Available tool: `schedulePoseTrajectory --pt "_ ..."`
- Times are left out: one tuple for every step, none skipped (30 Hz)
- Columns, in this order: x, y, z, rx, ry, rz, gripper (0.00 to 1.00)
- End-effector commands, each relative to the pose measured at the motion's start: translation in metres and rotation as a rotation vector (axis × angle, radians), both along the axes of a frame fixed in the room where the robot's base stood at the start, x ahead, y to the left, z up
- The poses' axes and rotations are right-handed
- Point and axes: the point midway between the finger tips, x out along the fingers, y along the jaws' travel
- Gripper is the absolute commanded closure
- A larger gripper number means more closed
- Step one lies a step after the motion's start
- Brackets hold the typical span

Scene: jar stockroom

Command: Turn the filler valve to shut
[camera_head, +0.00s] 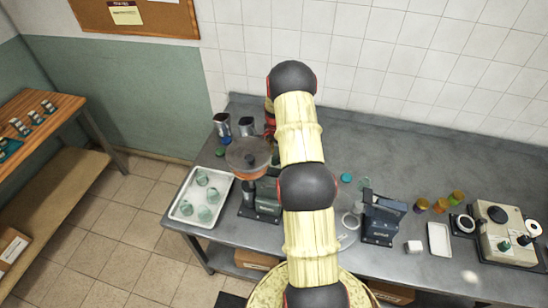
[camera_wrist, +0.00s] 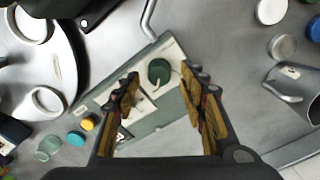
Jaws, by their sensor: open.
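In the wrist view, my gripper (camera_wrist: 160,80) is open, its two fingers spread on either side of a round dark green knob-like part (camera_wrist: 158,70). The part sits on a pale plate with a grey-green body (camera_wrist: 150,120). I cannot tell whether this is the filler valve, or whether the fingers touch it.
A white tray (camera_head: 178,212) with several greenish jars lies left of the filler. Metal jugs (camera_head: 222,122) stand behind it. A dark blue press-like device (camera_head: 384,218), coloured jars (camera_head: 457,197) and a cream machine (camera_head: 502,245) stand to the right. The rear right bench (camera_head: 440,160) is clear.

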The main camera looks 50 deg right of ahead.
Motion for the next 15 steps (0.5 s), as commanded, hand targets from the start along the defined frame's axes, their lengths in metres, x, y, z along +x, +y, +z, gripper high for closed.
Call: schedulePoseTrajectory --pt "0.000 0.000 -0.007 0.001 0.002 0.000 0.58" --pt "0.000 0.000 -0.010 0.001 0.001 0.000 0.58" --pt "0.000 0.000 -0.014 0.001 0.001 0.000 0.58" --pt "0.000 0.000 -0.016 0.000 0.000 0.000 0.58" --pt "0.000 0.000 -0.018 0.000 0.000 0.000 0.58" --pt "0.000 0.000 -0.021 0.000 0.000 0.000 0.58" --pt "0.000 0.000 -0.022 0.000 0.000 0.000 0.58" --pt "0.000 0.000 -0.022 0.000 -0.001 0.000 0.58" --pt "0.000 0.000 -0.023 -0.001 -0.001 0.000 0.58" --pt "0.000 0.000 -0.023 -0.001 -0.001 0.000 0.58" --pt "0.000 0.000 -0.024 -0.001 -0.001 0.000 0.58" --pt "0.000 0.000 -0.024 -0.001 -0.001 0.000 0.58" --pt "0.000 0.000 -0.024 -0.001 -0.001 0.000 0.58" --pt "0.000 0.000 -0.023 -0.001 -0.001 0.000 0.58" --pt "0.000 0.000 -0.023 -0.001 -0.001 0.000 0.58"
